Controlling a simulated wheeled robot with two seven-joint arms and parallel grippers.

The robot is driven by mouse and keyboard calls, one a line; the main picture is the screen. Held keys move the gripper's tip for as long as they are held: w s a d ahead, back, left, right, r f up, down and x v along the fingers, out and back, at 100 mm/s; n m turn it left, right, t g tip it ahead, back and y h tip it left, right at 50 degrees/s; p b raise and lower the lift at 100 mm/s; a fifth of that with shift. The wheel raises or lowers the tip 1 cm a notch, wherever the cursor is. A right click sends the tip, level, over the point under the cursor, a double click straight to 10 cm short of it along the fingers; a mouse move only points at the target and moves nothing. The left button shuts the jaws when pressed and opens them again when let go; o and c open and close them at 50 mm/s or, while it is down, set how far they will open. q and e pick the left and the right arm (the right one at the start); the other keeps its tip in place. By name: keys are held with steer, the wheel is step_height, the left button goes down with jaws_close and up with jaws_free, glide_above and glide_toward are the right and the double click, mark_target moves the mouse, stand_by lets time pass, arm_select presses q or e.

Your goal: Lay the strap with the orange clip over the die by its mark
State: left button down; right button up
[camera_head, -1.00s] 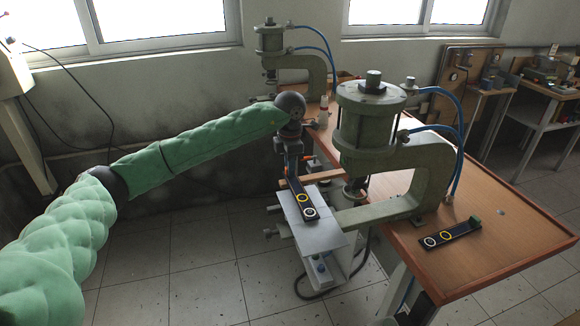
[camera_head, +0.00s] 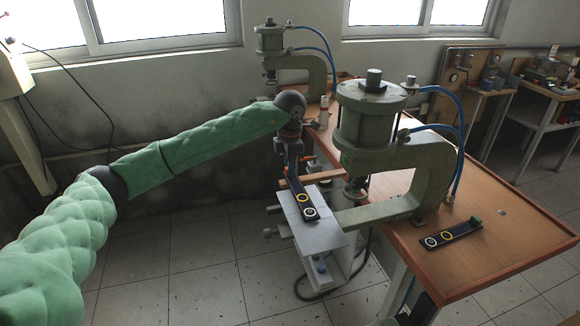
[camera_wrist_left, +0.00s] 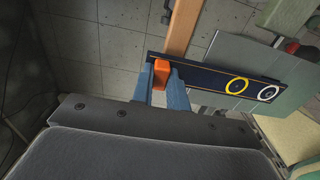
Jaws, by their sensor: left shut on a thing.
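The dark strap with the orange clip (camera_wrist_left: 161,72) carries a yellow ring and a white ring. My left gripper (camera_wrist_left: 162,88) is shut on its clip end. In the head view the strap (camera_head: 301,199) reaches from my left gripper (camera_head: 293,172) over the light grey plate (camera_head: 325,236) in front of the near press. The ringed end lies over the plate; I cannot tell whether it touches. I cannot make out the die or its mark clearly. My right gripper is not in view.
A second dark strap with a green clip (camera_head: 453,234) lies on the wooden bench (camera_head: 490,262) at the right. The green near press (camera_head: 428,165) stands close to the right of my left gripper. Another press (camera_head: 318,72) stands farther back. The bench around the second strap is mostly clear.

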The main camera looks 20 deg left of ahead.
arm_select(q)
steer(key=shift+f+b, duration=0.3)
stand_by(0.4)
steer(key=c, duration=1.3)
jaws_free()
